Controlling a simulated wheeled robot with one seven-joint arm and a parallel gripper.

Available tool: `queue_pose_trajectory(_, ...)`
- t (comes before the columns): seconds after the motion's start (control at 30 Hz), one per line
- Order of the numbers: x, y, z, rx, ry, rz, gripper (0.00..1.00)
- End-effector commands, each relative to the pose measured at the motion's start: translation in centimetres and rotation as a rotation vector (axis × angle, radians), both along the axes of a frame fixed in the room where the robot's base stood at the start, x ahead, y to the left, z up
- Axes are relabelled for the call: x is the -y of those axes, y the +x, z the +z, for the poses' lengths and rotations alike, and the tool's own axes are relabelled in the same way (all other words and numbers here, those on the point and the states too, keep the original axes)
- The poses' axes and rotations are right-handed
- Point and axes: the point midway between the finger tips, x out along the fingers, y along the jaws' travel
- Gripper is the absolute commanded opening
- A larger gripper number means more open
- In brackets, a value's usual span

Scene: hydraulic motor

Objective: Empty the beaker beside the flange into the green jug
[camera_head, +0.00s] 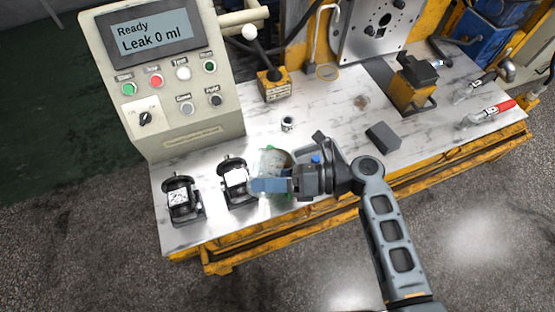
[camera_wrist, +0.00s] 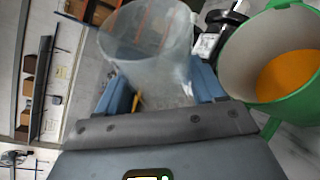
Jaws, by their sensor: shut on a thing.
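My gripper (camera_head: 262,185) is over the front of the bench, its blue fingers shut on a clear beaker (camera_wrist: 150,45). The fingers (camera_wrist: 162,86) sit on either side of the beaker in the wrist view. The beaker looks tilted, with a faint orange tint and no clear pool of liquid inside. The green jug (camera_wrist: 275,62) is close beside it on the right in the wrist view and holds orange liquid. In the head view the jug is largely hidden by my gripper and the beaker. The grey flange plate (camera_head: 372,30) stands at the bench's back.
Two black fittings with white labels (camera_head: 182,197) (camera_head: 236,182) stand left of my gripper. A control panel (camera_head: 165,75) reads "Ready, Leak 0 ml". A bent tube (camera_head: 318,35) hangs beside the flange. A dark grey block (camera_head: 383,136) lies to the right.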

Motion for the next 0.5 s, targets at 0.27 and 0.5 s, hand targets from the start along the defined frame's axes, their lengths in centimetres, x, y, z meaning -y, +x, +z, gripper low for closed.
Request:
queue_pose_trajectory(0.27, 0.1, 0.1, 0.5, 0.06, -0.033, 0.001, 0.34)
queue_pose_trajectory(0.5, 0.3, 0.6, 1.7, 0.268, -0.148, 0.001, 0.34)
